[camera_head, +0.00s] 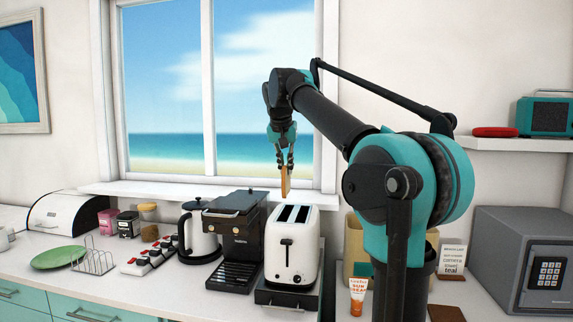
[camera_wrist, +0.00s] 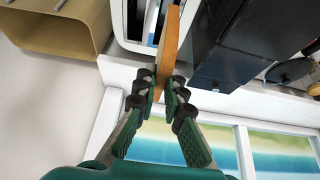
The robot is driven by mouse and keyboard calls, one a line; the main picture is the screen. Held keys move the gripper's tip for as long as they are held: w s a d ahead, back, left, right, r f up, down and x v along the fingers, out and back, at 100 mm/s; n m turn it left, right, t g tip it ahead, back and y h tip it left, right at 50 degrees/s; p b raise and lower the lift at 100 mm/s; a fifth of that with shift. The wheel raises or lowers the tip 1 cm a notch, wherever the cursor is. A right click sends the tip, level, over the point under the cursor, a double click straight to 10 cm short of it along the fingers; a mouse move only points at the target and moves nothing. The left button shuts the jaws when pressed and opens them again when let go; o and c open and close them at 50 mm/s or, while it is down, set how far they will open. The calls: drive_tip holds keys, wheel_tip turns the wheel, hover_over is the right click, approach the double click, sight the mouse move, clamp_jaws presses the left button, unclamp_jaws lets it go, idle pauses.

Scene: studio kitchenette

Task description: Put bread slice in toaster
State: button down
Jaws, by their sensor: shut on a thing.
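The bread slice (camera_head: 285,187) is brown and seen nearly edge-on, hanging upright below my gripper (camera_head: 284,164). My gripper is shut on its upper part.
The toaster sits on a dark tray-like base (camera_head: 287,297). A black coffee machine (camera_head: 235,240) stands close to its left, and a kettle (camera_head: 199,232) beyond. A tan bin (camera_head: 354,238) and a tube (camera_head: 357,296) are at the right. The window sill (camera_head: 180,193) runs behind.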

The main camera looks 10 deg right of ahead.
sight(286, 178)
drive_tip(key=shift+s+f, duration=0.1)
drive_tip(key=shift+f, duration=5.25)
drive_tip(key=c, duration=1.1)
unclamp_jaws()
drive_tip(key=shift+o, duration=0.2)
drive_tip(key=shift+r, duration=3.45)
